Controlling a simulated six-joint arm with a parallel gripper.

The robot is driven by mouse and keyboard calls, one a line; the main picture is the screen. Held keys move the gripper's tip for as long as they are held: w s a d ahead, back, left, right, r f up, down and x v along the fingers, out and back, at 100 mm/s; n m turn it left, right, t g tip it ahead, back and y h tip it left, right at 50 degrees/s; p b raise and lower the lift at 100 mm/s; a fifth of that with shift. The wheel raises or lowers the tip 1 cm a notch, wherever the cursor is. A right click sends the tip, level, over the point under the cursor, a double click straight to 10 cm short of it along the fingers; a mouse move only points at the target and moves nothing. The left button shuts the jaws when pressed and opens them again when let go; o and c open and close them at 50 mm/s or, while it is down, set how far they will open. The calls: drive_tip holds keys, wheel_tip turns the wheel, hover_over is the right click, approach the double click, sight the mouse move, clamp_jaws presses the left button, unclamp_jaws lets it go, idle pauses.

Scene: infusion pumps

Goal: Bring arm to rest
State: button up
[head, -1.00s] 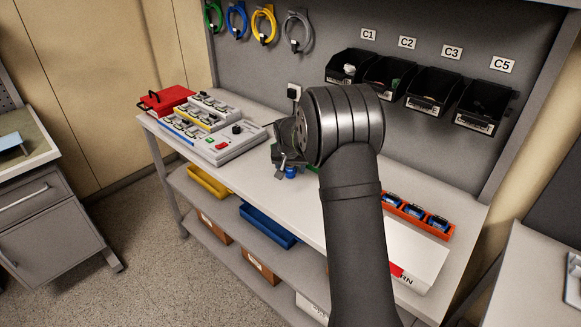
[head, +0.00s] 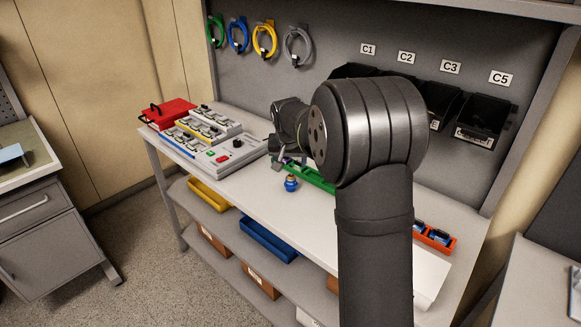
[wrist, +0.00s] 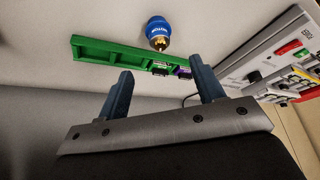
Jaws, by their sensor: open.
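My gripper shows in the wrist view (wrist: 162,90), its two blue-grey fingers spread apart with nothing between them. In the head view my arm's large dark joint hides part of the bench, and the gripper (head: 278,163) is only partly seen beyond it. A green tray (head: 318,180) lies on the bench near the gripper; it also shows in the wrist view (wrist: 110,51), holding small dark and purple parts. A blue and brass fitting (head: 291,183) stands on the bench in front of the tray, apart from the fingers; it also shows in the wrist view (wrist: 158,30).
A grey stepped pump panel (head: 215,143) and a red box (head: 167,113) are on the bench at left. Black bins (head: 484,120) line the back panel at right. An orange tray (head: 440,243) sits at the right, partly hidden.

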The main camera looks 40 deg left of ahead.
sight(291, 176)
idle(0.4)
drive_tip(key=x, duration=1.2)
drive_tip(key=shift+f, duration=0.25)
wheel_tip(291, 176, up, 3)
drive_tip(key=shift+f, duration=0.15)
drive_tip(key=shift+r, duration=0.35)
